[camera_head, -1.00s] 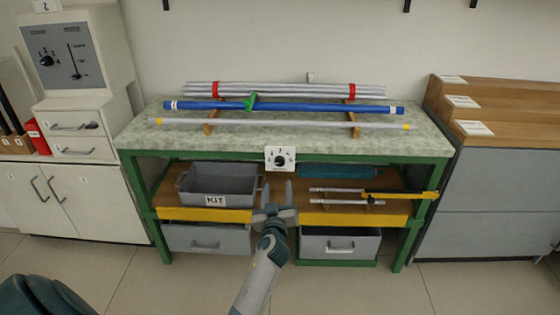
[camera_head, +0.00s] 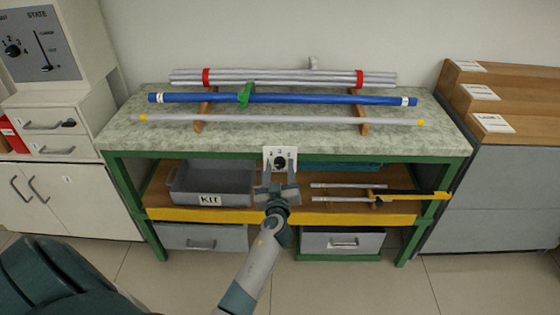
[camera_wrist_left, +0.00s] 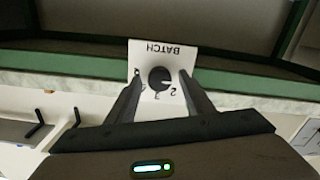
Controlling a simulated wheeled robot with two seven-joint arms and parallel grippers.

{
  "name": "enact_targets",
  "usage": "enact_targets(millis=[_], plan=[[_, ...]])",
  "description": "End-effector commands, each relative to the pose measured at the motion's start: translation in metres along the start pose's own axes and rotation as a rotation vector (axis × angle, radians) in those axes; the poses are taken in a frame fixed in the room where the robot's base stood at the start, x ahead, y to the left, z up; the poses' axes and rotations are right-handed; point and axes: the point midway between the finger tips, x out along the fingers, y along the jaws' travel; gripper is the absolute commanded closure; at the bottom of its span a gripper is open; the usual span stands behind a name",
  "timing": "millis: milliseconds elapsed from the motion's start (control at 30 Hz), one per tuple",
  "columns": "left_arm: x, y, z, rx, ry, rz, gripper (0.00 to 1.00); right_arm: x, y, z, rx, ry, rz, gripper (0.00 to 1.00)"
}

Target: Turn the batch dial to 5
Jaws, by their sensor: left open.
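The batch dial is a black knob (camera_head: 281,162) on a white plate on the bench's front edge. In the left wrist view the knob (camera_wrist_left: 160,78) shows close up, and the plate's BATCH lettering is upside down. A light mark on the knob points to the picture's right, near the digit 2; other digits are partly hidden or too small to read. My left gripper (camera_head: 279,173) is open in front of the plate. In the left wrist view its fingertips (camera_wrist_left: 160,84) stand either side of the knob; I cannot tell whether they touch it. My right gripper is out of view.
The green-framed bench (camera_head: 420,157) carries blue and grey rods on supports above the dial. A grey KIT bin (camera_head: 215,183) and short rods (camera_head: 345,197) lie on the lower shelf. A STATE panel (camera_head: 40,45) stands left, a stepped wooden rack (camera_head: 500,100) right.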

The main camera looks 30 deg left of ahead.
Motion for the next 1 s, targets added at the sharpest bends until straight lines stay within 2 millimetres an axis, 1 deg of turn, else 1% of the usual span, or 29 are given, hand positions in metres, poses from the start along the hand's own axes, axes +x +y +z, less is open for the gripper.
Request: enact_targets(millis=[367, 400, 467, 500, 567, 800, 1000], plan=[[-0.0008, -0.0002, 0.0004, 0.0, 0.0, -0.001, 0.53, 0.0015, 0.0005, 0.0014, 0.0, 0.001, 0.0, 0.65], [-0.0008, -0.0002, 0.0004, 0.0, 0.0, -0.001, 0.57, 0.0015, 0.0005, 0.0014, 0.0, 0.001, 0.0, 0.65], [-0.0008, -0.0002, 0.0003, 0.0, 0.0, -0.001, 0.72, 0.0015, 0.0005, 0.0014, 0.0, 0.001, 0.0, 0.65], [-0.0008, -0.0002, 0.0003, 0.0, 0.0, -0.001, 0.81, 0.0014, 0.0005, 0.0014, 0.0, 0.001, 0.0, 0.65], [-0.0008, -0.0002, 0.0003, 0.0, 0.0, -0.001, 0.94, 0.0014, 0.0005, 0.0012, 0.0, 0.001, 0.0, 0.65], [-0.0007, -0.0002, 0.0004, 0.007, 0.0, -0.001, 0.94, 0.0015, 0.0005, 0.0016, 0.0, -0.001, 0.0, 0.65], [-0.0007, -0.0003, 0.0007, 0.05, 0.001, -0.001, 0.94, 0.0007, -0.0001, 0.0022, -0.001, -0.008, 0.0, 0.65]])
